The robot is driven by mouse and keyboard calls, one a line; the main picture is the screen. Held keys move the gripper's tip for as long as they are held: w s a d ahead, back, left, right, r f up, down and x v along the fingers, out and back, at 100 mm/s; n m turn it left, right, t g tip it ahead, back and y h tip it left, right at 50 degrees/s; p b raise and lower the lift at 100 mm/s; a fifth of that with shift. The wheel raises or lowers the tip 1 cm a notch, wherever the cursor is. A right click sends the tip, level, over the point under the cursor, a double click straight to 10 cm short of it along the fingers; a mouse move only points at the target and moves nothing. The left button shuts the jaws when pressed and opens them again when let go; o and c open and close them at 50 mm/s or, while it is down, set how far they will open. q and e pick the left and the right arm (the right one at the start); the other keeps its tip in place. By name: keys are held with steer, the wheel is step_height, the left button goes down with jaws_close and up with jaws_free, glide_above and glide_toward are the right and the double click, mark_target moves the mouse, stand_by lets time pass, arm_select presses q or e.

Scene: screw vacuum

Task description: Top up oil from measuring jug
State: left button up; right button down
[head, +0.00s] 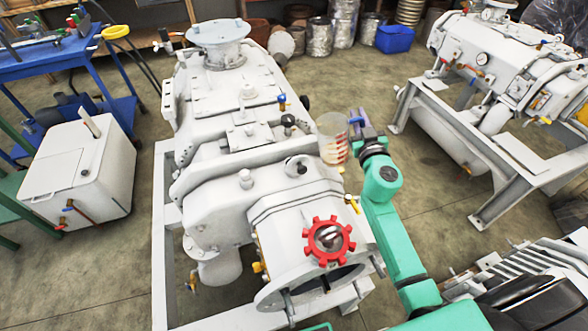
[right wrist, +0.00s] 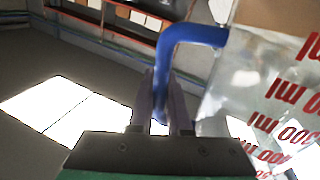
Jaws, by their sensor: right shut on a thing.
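The clear measuring jug (head: 332,140) with red markings and a blue handle is in the air beside the right side of the white vacuum pump (head: 235,105). Pale amber contents seem to show in its lower part. My right gripper (head: 361,124) is shut on the blue handle; the handle (right wrist: 190,33) runs down between the fingers (right wrist: 160,115) in the right wrist view. There the jug (right wrist: 270,100) fills the right side, with red "ml" marks. A dark knob (head: 288,120) stands on the pump, left of the jug. My left gripper is out of view.
A red handwheel-like ring (head: 328,240) is on the pump's front end. A second pump on a grey frame (head: 497,175) stands at right. A white tank (head: 80,172) and blue cart (head: 60,60) stand at left. Bare floor lies between the pumps.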

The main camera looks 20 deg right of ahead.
steer(key=shift+d+f+m, duration=0.75)
steer(key=shift+f+m, duration=0.3)
steer(key=shift+m, duration=0.05)
step_height(320, 180, up, 5)
steer(key=p, duration=0.5)
steer(key=shift+d+f, duration=0.1)
steer(key=shift+f, duration=0.05)
